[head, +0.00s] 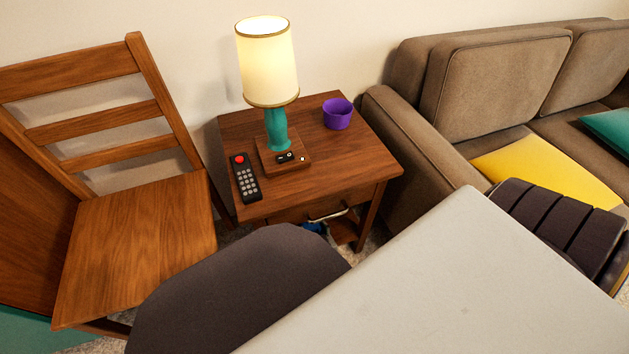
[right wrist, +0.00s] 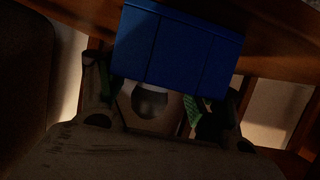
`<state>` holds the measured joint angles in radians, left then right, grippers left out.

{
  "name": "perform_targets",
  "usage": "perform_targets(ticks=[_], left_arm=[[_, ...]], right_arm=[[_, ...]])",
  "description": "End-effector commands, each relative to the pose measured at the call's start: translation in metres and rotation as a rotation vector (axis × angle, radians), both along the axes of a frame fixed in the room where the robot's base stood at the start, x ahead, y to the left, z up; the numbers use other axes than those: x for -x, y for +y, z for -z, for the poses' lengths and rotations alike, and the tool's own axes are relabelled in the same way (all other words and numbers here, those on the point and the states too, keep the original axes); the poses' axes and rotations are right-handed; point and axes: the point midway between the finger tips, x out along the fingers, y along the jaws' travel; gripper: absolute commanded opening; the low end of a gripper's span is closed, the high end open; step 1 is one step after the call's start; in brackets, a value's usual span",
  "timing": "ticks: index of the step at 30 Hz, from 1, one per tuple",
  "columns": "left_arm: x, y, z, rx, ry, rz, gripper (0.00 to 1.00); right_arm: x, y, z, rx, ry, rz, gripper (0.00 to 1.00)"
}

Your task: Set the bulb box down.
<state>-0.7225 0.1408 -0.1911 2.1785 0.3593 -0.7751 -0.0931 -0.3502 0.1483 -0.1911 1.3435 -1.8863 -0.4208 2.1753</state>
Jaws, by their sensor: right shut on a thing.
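The bulb box (right wrist: 178,45) is blue in the right wrist view, with a paler face below showing a round, bulb-like shape. My right gripper (right wrist: 152,96) is shut on it, with green-padded fingers on either side of the pale face. In the head view, a small blue patch (head: 315,228), likely the box, shows just below the side table's drawer handle. My right gripper is mostly hidden there behind my own arm. Whether the box touches a surface beneath it I cannot tell. My left gripper is not in view.
The wooden side table (head: 357,157) carries a lit lamp (head: 268,65), a remote (head: 245,178) and a purple bowl (head: 338,114). A lower wooden surface (head: 346,230) shows under it. A wooden chair (head: 150,235) stands left, a brown sofa (head: 410,140) right.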

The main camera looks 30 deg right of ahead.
Motion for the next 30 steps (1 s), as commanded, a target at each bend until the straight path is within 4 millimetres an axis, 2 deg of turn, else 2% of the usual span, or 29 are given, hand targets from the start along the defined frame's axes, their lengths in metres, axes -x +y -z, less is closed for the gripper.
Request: perform_targets(ticks=[1, 6, 22, 30], left_arm=[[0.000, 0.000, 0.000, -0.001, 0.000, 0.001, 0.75], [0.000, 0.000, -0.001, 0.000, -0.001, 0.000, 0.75], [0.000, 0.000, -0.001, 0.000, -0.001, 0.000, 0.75], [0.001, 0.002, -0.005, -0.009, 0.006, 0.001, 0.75]], right_arm=[[0.000, 0.000, 0.001, 0.001, 0.000, 0.000, 0.68], [0.000, 0.000, 0.000, 0.000, 0.000, 0.000, 0.89], [0.001, 0.000, -0.002, -0.001, 0.001, 0.001, 0.89], [0.020, 0.004, -0.010, 0.002, 0.001, -0.001, 0.89]])
